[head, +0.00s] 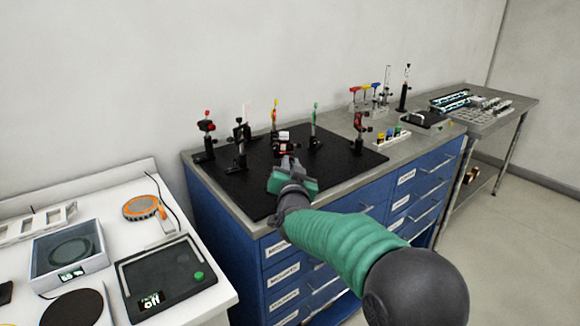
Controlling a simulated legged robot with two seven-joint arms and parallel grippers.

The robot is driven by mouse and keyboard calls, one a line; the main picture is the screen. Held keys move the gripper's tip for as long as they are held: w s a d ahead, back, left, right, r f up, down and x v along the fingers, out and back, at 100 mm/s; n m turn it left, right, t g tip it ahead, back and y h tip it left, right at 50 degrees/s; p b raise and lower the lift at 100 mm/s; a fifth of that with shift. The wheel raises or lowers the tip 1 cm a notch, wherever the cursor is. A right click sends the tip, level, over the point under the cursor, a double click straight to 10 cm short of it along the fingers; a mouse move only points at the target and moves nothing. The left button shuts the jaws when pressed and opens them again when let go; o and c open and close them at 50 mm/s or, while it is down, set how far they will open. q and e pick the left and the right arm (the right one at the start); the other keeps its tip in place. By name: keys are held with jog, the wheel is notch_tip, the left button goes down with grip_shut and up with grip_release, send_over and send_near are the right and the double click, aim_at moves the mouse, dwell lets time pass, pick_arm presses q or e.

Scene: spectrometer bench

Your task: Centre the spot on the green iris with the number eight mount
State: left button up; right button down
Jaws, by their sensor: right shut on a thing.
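The green-topped iris (315,117) stands upright on a post on the black breadboard (345,157). A short mount with a white label and a red part (283,137) stands just beyond my right gripper, left of the green iris; its number is too small to read. My right gripper (286,162) reaches over the breadboard's front edge and is shut at this mount, with the grip itself partly hidden by the hand. I cannot make out a light spot on the iris. My left gripper is out of view.
A red-topped post (207,127), a dark mount (240,135) and a yellow-topped post (275,113) stand left of the green iris. Another red mount (360,122) stands at the right. A white table (205,300) with instruments is at the left. The breadboard's front right is clear.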

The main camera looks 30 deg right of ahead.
jog(key=c, duration=1.6)
grip_release()
jog(key=shift+s, duration=0.1)
jog(key=shift+c, duration=0.2)
jog(key=shift+o, duration=1.4)
jog(key=shift+s+r, duration=0.2)
jog(key=shift+w+f, duration=0.15)
jog(key=shift+a, duration=0.1)
jog(key=p+v, duration=0.1)
jog(key=v, duration=1.5)
jog(key=shift+s+a, duration=0.2)
jog(key=shift+s, duration=0.1)
jog(key=shift+f, duration=0.1)
